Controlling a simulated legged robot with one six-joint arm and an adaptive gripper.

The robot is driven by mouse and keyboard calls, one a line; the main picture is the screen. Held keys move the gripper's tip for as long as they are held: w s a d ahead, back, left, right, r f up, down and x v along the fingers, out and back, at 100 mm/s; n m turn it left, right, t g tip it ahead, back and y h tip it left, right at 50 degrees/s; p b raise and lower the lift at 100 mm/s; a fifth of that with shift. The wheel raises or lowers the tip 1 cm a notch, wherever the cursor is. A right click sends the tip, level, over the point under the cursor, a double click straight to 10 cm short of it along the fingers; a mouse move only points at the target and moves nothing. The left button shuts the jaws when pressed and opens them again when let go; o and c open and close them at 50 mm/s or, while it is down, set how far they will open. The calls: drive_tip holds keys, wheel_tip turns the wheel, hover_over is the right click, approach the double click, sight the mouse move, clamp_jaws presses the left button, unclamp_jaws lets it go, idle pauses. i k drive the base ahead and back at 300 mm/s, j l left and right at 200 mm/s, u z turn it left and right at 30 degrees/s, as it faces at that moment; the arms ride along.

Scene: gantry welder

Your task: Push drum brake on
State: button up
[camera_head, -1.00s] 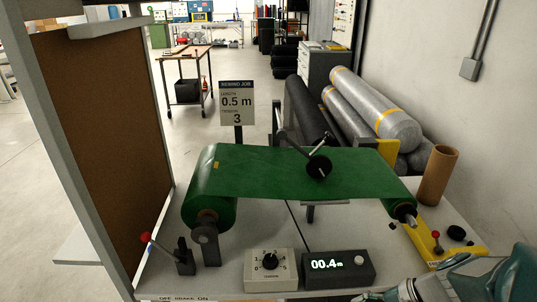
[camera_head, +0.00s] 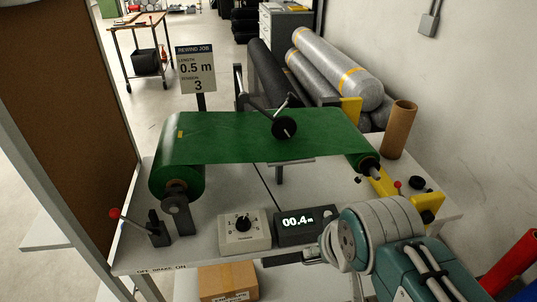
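The drum brake lever (camera_head: 135,222) stands at the front left of the table. It has a red knob and a dark pivot block, and it leans to the left. A label reading "OFF BRAKE ON" (camera_head: 163,268) is on the table edge below it. The green roll (camera_head: 182,170) sits on a drum behind the lever, and its sheet runs right to a second roller. My arm enters from the lower right, well apart from the lever. My gripper is not clearly visible, so its opening cannot be seen.
A tension dial box (camera_head: 244,231) and a counter reading 00.4m (camera_head: 306,226) sit at the front middle. A sign (camera_head: 196,70) asks for 0.5 m, tension 3. A cardboard tube (camera_head: 398,130) stands at the right. A brown board (camera_head: 65,130) rises at the left.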

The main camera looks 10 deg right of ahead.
sight(115, 213)
drive_tip(key=u, duration=1.35)
drive_tip(key=i+j, duration=0.1)
drive_tip(key=i+j+z, duration=0.15)
drive_tip(key=j, duration=0.2)
drive_tip(key=k, duration=0.05)
